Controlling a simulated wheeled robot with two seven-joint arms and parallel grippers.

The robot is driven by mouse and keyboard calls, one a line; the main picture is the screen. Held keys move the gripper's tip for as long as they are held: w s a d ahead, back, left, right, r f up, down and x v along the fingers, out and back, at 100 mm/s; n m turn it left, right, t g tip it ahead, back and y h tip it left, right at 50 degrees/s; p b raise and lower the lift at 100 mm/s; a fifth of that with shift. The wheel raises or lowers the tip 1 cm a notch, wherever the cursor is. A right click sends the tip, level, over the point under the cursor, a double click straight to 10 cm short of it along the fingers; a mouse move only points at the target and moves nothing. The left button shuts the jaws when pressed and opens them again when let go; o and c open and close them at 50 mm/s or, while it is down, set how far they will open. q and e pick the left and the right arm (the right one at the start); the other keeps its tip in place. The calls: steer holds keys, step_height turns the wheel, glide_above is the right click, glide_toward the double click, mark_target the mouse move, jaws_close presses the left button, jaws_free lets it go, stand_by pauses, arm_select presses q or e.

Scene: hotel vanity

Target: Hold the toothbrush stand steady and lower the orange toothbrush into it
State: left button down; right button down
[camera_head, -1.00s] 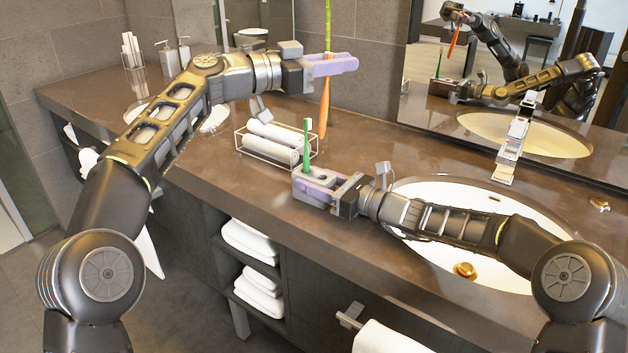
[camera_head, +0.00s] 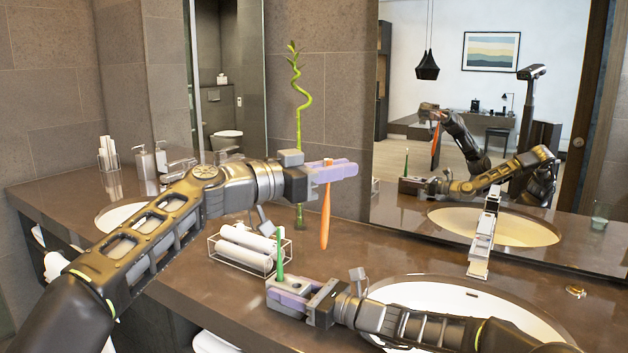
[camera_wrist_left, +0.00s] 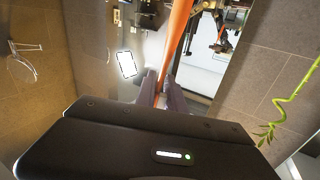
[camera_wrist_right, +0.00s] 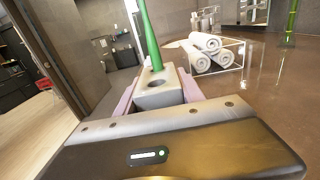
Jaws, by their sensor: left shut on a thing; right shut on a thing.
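My left gripper (camera_head: 335,171) is shut on the orange toothbrush (camera_head: 325,218), which hangs nearly upright above the counter. The toothbrush also shows between the fingers in the left wrist view (camera_wrist_left: 176,42). My right gripper (camera_head: 291,292) is shut on the toothbrush stand, low over the counter; whether the stand touches the counter cannot be told. The right wrist view shows the pale stand (camera_wrist_right: 158,98) between the fingers, with an empty round hole on top. A green toothbrush (camera_wrist_right: 149,35) stands upright in it, behind that hole. The orange toothbrush's lower end is above and right of the stand in the head view.
A wire tray (camera_head: 243,262) with rolled white towels sits just behind the stand. A sink (camera_head: 470,305) with a tap (camera_head: 482,245) lies to the right. A bamboo stalk (camera_head: 298,100) rises behind the left gripper. A mirror (camera_head: 450,85) backs the counter.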

arm_select(q)
steer(key=w+a+f+n+t+y, duration=0.5)
steer(key=a+f+n+t+y, duration=0.2)
steer(key=a+n+t+y, duration=0.1)
steer(key=n+t+y, duration=0.1)
steer(key=n+y, duration=0.1)
steer(key=y, duration=0.1)
steer(key=shift+w+f+n+t+y, duration=0.25)
steer(key=shift+w+n+t+y, duration=0.05)
steer(key=shift+w+n, duration=0.1)
steer(key=shift+f, duration=0.15)
step_height(320, 180, down, 8)
steer(key=shift+r, duration=0.25)
stand_by(0.6)
